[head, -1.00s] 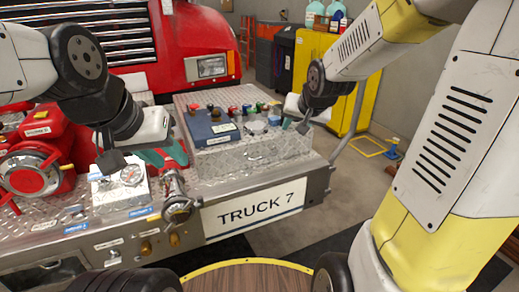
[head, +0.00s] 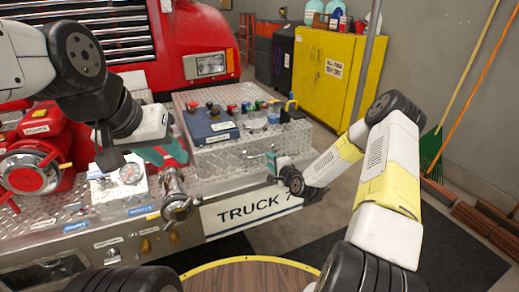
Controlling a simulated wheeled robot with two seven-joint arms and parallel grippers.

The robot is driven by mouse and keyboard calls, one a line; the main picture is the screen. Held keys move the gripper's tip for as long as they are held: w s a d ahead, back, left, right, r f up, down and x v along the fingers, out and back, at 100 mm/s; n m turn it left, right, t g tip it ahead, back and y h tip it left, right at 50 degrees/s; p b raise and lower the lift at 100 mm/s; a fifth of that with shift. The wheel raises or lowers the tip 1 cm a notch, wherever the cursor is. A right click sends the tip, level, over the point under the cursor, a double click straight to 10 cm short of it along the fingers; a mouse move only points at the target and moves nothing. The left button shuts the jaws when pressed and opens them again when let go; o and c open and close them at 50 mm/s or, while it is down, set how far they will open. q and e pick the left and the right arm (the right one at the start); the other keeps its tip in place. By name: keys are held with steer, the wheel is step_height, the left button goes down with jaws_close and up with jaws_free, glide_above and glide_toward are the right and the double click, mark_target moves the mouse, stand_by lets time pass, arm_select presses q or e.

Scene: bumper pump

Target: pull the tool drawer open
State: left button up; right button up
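The tool drawer looks to be in the silver diamond-plate box (head: 225,160) on the right part of the truck's bumper. Its front looks flush with the box, and I see no gap. My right gripper (head: 271,168) is low at the right part of that front, its fingertips close to it. I cannot tell whether they touch the front or a handle, or how far apart they are. My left gripper (head: 108,160) hangs over the left part of the bumper, near the gauge panel (head: 122,180).
A blue case (head: 208,124) and several small coloured items stand on the box. A metal pipe fitting (head: 176,195) and a red pump (head: 38,160) are to the left. A yellow cabinet (head: 318,80) stands behind.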

mark_target(263, 155)
steer(key=shift+x, duration=3.95)
jaws_close()
